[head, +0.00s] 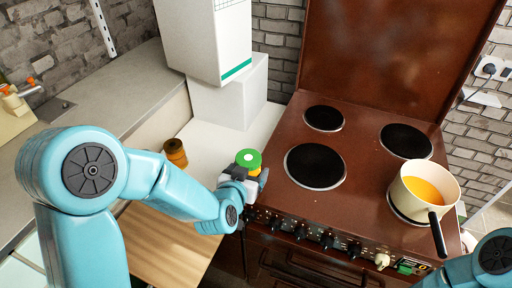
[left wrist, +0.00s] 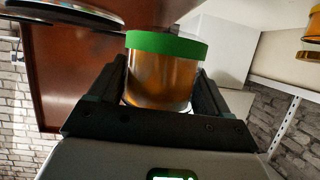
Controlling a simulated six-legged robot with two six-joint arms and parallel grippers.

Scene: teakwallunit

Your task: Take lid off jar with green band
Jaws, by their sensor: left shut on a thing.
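The jar with the green band (head: 249,170) is in my left gripper (head: 246,184), beside the left front edge of the stove. Its round top (head: 248,158) is green with a pale centre. In the left wrist view the jar (left wrist: 160,82) is clear with amber contents, and a green band (left wrist: 166,45) runs around its top end. Both fingers of my left gripper (left wrist: 160,92) are against the jar's sides, below the band. The green top is on the jar. My right arm shows at the lower right of the head view, but its gripper is out of frame.
A brown-orange jar (head: 175,152) stands on the white counter (head: 205,145) to the left. A brown stove (head: 360,145) with several burners is at the right. A cream pot (head: 411,200) with orange contents sits on its front right burner. White boxes (head: 233,95) stand behind.

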